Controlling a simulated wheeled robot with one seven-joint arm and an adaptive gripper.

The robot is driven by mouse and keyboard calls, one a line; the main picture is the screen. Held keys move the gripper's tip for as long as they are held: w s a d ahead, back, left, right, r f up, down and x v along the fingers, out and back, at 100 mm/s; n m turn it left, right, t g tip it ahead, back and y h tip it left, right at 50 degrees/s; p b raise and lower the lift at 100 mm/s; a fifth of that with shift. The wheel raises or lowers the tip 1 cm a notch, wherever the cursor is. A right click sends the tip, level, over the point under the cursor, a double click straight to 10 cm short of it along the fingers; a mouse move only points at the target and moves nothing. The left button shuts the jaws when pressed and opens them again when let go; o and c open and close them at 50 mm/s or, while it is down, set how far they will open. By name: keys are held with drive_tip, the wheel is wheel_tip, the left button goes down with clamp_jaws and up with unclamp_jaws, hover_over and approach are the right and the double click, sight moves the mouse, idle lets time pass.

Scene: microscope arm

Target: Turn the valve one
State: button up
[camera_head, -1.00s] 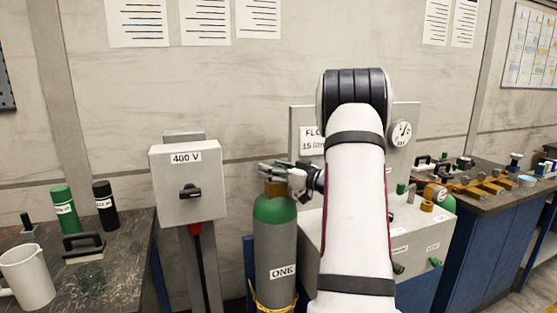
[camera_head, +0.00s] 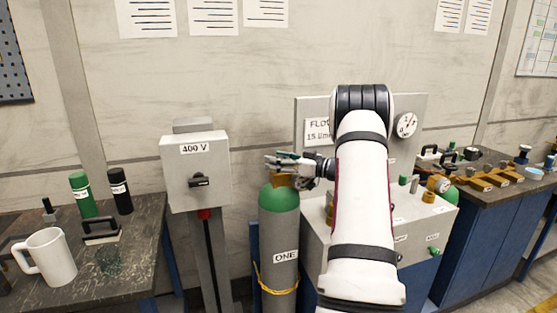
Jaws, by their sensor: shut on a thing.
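The gas cylinder labelled ONE (camera_head: 279,240) stands upright in the middle of the head view, grey with a green shoulder. A brass-coloured valve (camera_head: 280,181) sits on its top, mostly hidden by my gripper. My gripper (camera_head: 278,163) reaches in from the right, lying level over the top of the cylinder, with its fingers shut on the valve. The exact contact of the fingers is too small to make out.
A grey 400 V switch box (camera_head: 193,170) on a post stands left of the cylinder. A grey cabinet (camera_head: 420,228) with fittings and a gauge panel (camera_head: 418,110) stands to the right, partly behind my arm. A bench with a white mug (camera_head: 50,256) is at far left.

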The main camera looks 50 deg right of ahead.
drive_tip(key=o, duration=1.2)
drive_tip(key=shift+s, duration=0.1)
drive_tip(key=v, duration=1.1)
drive_tip(key=shift+s+d, duration=0.15)
drive_tip(key=shift+s, duration=0.25)
